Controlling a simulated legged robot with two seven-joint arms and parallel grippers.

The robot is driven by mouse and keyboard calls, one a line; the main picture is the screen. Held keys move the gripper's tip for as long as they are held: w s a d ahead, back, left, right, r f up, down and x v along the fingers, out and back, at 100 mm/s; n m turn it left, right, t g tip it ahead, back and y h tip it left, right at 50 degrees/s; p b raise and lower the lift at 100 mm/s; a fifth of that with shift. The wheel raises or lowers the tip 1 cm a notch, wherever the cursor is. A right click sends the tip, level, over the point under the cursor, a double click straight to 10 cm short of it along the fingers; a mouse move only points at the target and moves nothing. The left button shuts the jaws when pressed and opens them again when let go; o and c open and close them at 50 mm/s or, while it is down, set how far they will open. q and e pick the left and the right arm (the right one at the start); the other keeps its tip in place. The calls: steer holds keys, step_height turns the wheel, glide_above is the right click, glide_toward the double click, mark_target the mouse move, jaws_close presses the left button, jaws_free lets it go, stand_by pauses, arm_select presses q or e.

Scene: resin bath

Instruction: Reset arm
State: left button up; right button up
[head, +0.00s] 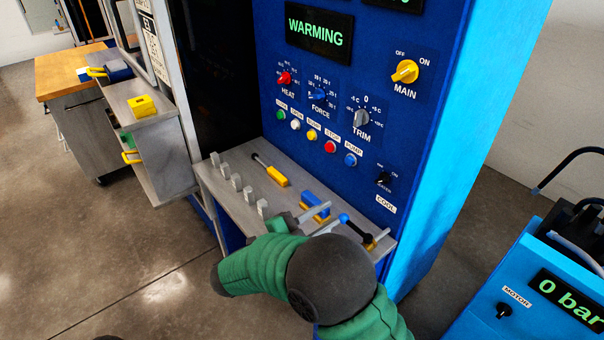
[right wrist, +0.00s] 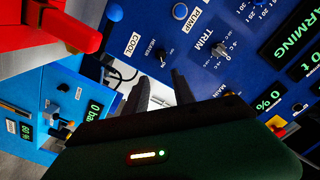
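My right arm reaches in from the bottom of the head view, and its gripper (head: 332,215) is over the right part of the grey control shelf (head: 225,200). In the right wrist view its two dark fingers (right wrist: 160,90) stand apart, with nothing seen held between them. In the head view a blue-and-yellow switch (head: 316,203) and a blue-knobbed black lever (head: 356,228) are close to the fingers; I cannot tell whether they touch. My forearm hides part of the shelf's front. My left gripper is not in view.
The blue panel (head: 385,135) rises behind the shelf and reads WARMING. A yellow-handled lever (head: 277,177) and several grey toggles lie left. A blue pump unit (head: 530,275) stands at right. A red block (right wrist: 45,45) is close in the right wrist view.

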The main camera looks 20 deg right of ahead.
steer(key=w+a+r+n+t+y+p, duration=0.3)
steer(key=w+n+t+y+p, duration=0.3)
steer(key=w+n+y, duration=0.45)
steer(key=s+d+f+n+g+y+p, duration=0.1)
steer(key=s+f+n+g+y+p, duration=0.1)
steer(key=s, duration=1.2)
steer(key=s+d+f+n+g+y+p, duration=0.1)
steer(key=s+f+n+g+y, duration=0.3)
steer(key=s, duration=1)
step_height(320, 180, down, 2)
steer(key=n+g+p, duration=0.1)
steer(key=n+g, duration=0.3)
steer(key=n, duration=0.2)
steer(key=shift+s+d, duration=0.25)
steer(key=shift+d, duration=0.05)
